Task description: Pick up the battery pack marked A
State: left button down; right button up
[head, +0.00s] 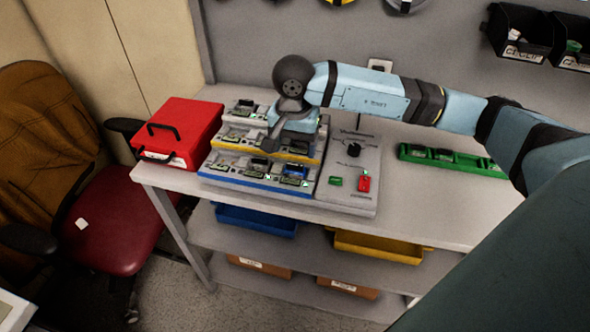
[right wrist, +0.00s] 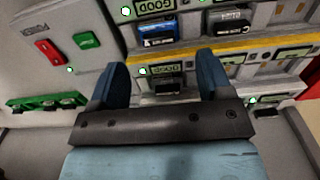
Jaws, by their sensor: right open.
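No letter A can be read on any pack in these views. Battery packs sit in a tiered charging rack (head: 235,183), whose bays have small green displays. A blue-topped pack (head: 295,170) is in the front row near the control panel; it also shows in the right wrist view (right wrist: 157,35) beside a black pack (right wrist: 228,22). My right gripper (head: 270,146) is over the rack, and its arm hides part of the back rows. In the right wrist view, its blue fingers (right wrist: 160,66) are open, with a dark bay or pack (right wrist: 168,86) visible between them. My left gripper is not in view.
The control panel (head: 349,170) with a black knob and red and green buttons adjoins the rack. A red case (head: 180,132) stands left of it. A green tray (head: 450,160) lies to the right. The front right tabletop (head: 430,205) is clear.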

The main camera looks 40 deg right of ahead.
aim_at(295, 164)
notch_tip(295, 164, down, 6)
jog(key=shift+d+r+p, duration=0.15)
jog(key=shift+p, duration=0.25)
jog(key=shift+c, duration=0.2)
jog(key=c, duration=1.1)
jog(key=shift+r, duration=0.1)
